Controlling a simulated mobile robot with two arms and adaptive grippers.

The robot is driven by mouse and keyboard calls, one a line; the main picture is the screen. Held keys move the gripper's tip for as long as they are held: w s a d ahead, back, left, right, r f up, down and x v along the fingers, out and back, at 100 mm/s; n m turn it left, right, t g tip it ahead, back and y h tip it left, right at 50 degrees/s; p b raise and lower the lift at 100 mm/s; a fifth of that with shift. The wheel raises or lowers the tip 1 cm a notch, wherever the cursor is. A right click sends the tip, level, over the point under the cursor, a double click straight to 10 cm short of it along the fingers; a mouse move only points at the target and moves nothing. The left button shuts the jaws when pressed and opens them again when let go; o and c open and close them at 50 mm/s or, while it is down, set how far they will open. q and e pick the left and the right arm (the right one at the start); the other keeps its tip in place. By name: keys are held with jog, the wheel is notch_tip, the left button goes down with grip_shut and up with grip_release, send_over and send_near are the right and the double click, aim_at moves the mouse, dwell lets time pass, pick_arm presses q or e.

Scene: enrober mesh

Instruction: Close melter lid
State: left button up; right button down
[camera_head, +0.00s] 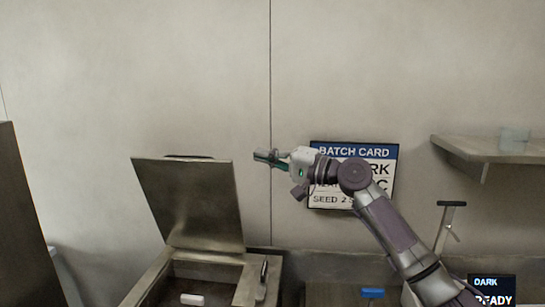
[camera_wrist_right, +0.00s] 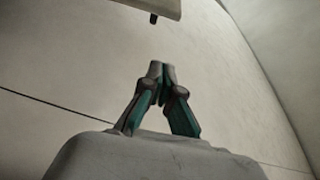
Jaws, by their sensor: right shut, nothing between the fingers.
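The melter lid (camera_head: 190,203) is a flat metal panel standing open, leaning back a little from the rear of the melter (camera_head: 243,285). The melter's opening shows below it, with a small white block inside. My right gripper (camera_head: 258,156) is shut and empty in the air, to the right of the lid's top edge and a little above it. It points left and is apart from the lid in the head view. In the right wrist view the fingers (camera_wrist_right: 162,72) meet at their tips with nothing between them. My left gripper is not in view.
A batch card (camera_head: 322,201) hangs on the wall behind my right arm. A shelf (camera_head: 480,150) with a clear container is at the right. A dark metal panel (camera_head: 25,220) stands at the left edge. A small screen (camera_head: 492,288) is at bottom right.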

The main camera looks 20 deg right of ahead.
pick_arm(q)
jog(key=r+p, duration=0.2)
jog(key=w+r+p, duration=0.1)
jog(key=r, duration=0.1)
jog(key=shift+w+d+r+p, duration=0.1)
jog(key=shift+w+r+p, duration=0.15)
jog(key=shift+p, duration=0.1)
pick_arm(e)
jog(key=a, duration=0.3)
jog(key=a+f, duration=0.1)
jog(key=a, duration=0.1)
jog(key=shift+w+a, duration=0.15)
jog(key=shift+a, duration=0.15)
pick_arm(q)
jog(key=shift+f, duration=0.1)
